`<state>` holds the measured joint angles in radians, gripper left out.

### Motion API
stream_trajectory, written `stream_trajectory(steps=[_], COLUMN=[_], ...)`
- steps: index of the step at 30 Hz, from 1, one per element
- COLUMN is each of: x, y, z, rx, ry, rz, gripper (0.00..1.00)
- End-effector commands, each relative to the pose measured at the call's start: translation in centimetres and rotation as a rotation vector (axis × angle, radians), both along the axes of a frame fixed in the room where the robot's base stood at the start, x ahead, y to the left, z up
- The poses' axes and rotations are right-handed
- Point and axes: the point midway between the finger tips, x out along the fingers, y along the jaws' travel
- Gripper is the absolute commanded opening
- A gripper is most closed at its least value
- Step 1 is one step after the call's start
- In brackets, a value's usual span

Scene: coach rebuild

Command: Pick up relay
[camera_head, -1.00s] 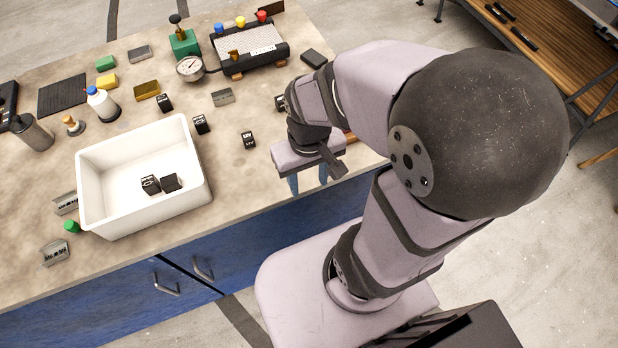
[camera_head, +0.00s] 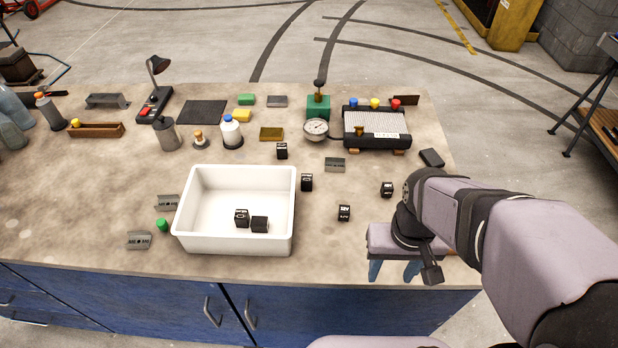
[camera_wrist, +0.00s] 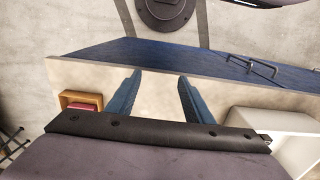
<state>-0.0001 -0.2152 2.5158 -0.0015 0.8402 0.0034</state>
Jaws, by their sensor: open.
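The relays are small black blocks with white markings. On the bench in the head view, one relay (camera_head: 344,213) is right of the white tray, another (camera_head: 387,189) farther right, a third (camera_head: 306,182) beside the tray's right wall and a fourth (camera_head: 282,151) behind it. Two dark blocks, one a marked relay (camera_head: 242,218) and one darker block (camera_head: 260,224), lie inside the white tray (camera_head: 185,215).
Behind the relays stand a gauge (camera_head: 316,128), a green block (camera_head: 318,107) and a black terminal box (camera_head: 376,126). A grey bracket (camera_head: 335,164) lies in front of them. The wrist view shows an orange box (camera_wrist: 67,98) with a red piece. The bench's left front is mostly clear.

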Motion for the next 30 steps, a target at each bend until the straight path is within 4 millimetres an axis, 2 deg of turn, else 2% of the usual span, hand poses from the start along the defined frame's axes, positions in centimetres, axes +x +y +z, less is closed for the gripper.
stream_trajectory(steps=[9,17,23,26,30], x=[0.3,4.1,8.0,10.7,15.4], y=[0.1,0.9,2.1,3.1,5.2], z=[4.9,6.3,7.4,8.1,8.6], rx=[0.000,0.000,0.000,0.000,0.000], ry=[-0.001,0.002,0.003,0.002,0.004], rz=[0.001,0.001,0.001,0.002,0.002], gripper=[0.47,0.47,0.47,0.47,0.47])
